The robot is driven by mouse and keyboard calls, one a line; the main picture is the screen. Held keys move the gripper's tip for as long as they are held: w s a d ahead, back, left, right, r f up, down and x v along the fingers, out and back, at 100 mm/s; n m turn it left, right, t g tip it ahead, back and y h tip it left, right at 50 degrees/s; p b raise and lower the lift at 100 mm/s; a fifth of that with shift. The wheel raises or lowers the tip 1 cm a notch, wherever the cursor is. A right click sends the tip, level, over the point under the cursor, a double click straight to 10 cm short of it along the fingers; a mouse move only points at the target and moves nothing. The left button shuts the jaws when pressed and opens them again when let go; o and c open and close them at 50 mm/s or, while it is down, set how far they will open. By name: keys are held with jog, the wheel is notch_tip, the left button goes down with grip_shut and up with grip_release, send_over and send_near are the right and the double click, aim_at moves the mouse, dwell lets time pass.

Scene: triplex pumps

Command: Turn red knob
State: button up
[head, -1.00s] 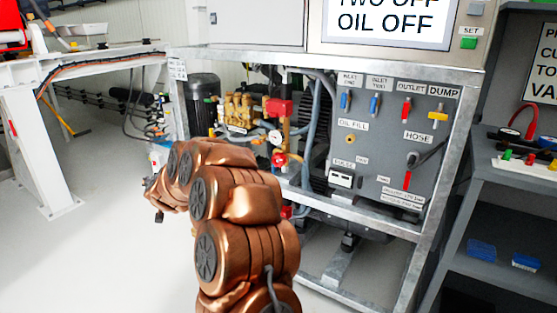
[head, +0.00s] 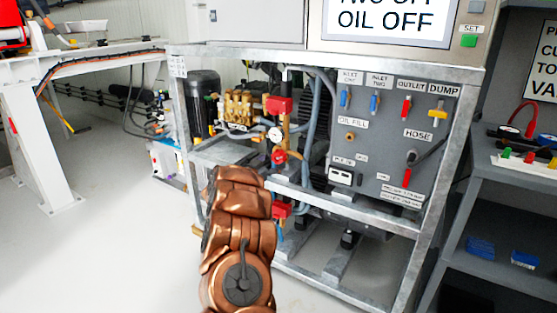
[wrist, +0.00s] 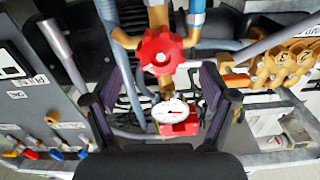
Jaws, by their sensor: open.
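A round, lobed red knob (head: 279,157) sits on the brass pipework in the pump frame in the head view, just below a white gauge (head: 275,134). In the wrist view, which looks upside down, the red knob (wrist: 161,50) is large, a little above centre. My gripper (wrist: 160,88) is open and empty, with one dark finger on each side of the picture. The knob lies ahead of the gap between the fingers, and I see no contact. The gauge (wrist: 171,109) shows between the fingers. In the head view my arm hides my gripper.
A grey panel (head: 375,135) with blue, red and yellow valve handles is right of the knob. Galvanized frame bars (head: 340,205) run in front of the pumps. Grey hoses (wrist: 110,15) and brass pump parts (wrist: 275,65) surround the knob. Open floor (head: 120,220) lies left.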

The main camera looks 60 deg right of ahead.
aim_at(277, 159)
jog(key=shift+w+d+f+b, duration=0.1)
jog(key=shift+d+b, duration=0.2)
jog(key=shift+d, duration=1)
jog(key=shift+w+d+b, duration=0.1)
jog(key=shift+d+b, duration=0.15)
jog(key=shift+d, duration=1.05)
jog(key=c, duration=1.2)
